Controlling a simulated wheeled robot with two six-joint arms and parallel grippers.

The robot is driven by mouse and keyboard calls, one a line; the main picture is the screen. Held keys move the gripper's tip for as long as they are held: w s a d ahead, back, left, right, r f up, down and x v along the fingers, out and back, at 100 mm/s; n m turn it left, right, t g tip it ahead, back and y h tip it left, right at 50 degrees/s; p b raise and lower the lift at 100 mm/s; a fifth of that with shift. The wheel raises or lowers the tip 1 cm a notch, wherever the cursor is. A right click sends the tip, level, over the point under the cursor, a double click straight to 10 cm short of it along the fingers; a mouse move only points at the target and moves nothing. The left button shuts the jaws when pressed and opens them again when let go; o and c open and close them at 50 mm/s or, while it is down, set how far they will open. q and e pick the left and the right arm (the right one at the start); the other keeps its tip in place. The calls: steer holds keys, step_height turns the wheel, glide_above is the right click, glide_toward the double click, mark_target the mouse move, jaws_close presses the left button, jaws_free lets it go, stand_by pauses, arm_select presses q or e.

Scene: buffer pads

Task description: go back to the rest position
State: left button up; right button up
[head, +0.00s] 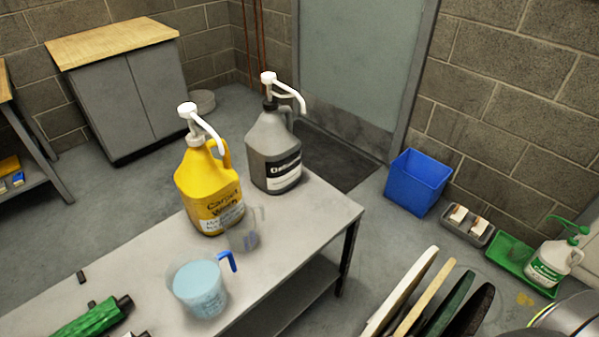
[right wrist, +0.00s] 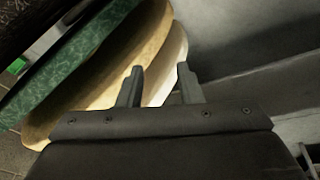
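Beyond the fingers are upright round pads: a white one (right wrist: 178,50), a tan one (right wrist: 148,45) and a green one (right wrist: 75,60). In the head view the same rack shows a white pad (head: 402,290), a tan pad (head: 425,298), a green pad (head: 450,303) and a dark pad (head: 474,310) at the lower right. I cannot make out either gripper in the head view.
A metal table (head: 325,215) holds a yellow pump jug (head: 205,190), a grey pump jug (head: 272,150), a clear cup (head: 243,232), a pitcher of blue liquid (head: 200,290) and a green cylinder (head: 90,320). A blue bin (head: 416,182) and green tray (head: 512,256) stand by the wall.

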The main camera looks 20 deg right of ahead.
arm_select(q)
steer(key=r+p, duration=0.1)
steer(key=s+r+p, duration=0.1)
steer(key=r+p, duration=0.2)
steer(key=p, duration=0.1)
steer(key=shift+s+d+r, duration=0.15)
steer(key=shift+s+r, duration=0.25)
arm_select(e)
steer(key=s+a+f+g, duration=0.1)
steer(key=s+f, duration=1)
steer(key=s, duration=0.4)
steer(key=shift+s+a+f, duration=0.2)
steer(key=shift+s, duration=0.1)
